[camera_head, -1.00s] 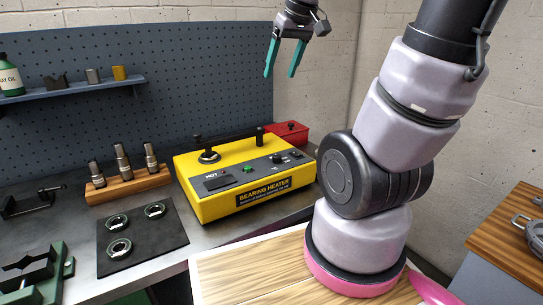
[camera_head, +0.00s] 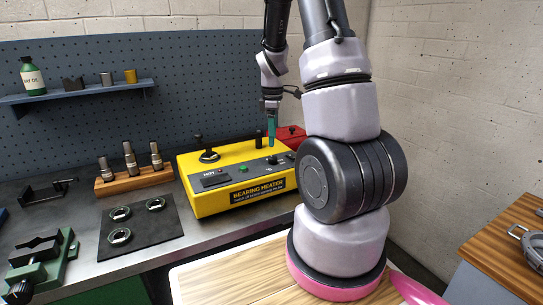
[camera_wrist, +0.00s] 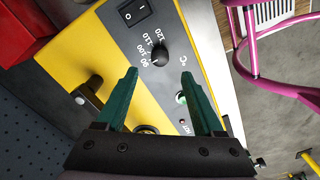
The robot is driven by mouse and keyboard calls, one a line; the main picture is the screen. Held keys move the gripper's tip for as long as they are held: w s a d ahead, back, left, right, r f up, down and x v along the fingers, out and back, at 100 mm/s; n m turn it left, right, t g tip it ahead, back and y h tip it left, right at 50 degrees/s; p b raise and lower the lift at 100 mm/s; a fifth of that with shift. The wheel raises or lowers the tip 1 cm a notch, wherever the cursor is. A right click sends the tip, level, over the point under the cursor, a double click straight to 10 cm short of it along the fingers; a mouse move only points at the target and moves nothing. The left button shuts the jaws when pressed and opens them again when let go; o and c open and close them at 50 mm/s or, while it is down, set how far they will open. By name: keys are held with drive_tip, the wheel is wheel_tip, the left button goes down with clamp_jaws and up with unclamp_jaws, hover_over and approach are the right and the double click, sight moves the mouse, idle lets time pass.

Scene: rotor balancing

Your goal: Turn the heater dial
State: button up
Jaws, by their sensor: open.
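The yellow bearing heater (camera_head: 195,168) stands on the bench against the pegboard. Its black dial (camera_wrist: 159,56) shows in the wrist view on the grey panel, beside a scale of numbers from 90 to 120. A black rocker switch (camera_wrist: 133,12) lies beyond it. My gripper (camera_wrist: 160,78) is open and empty above the heater, its green fingers pointing down at the panel. The dial appears just beyond the fingertips, between their lines; I cannot tell the exact height gap. In the head view my gripper (camera_head: 271,143) is over the heater's right part, and the dial is hard to make out.
A red box (camera_head: 290,134) stands behind the heater's right end. A black post (camera_head: 198,139) rises from the heater's top. A wooden block with several tools (camera_head: 135,178) and a dark mat with rings (camera_head: 165,233) lie to the left.

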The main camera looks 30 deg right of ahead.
sight(272, 157)
wheel_tip(272, 157, down, 8)
drive_tip(key=shift+r, duration=0.2)
clamp_jaws()
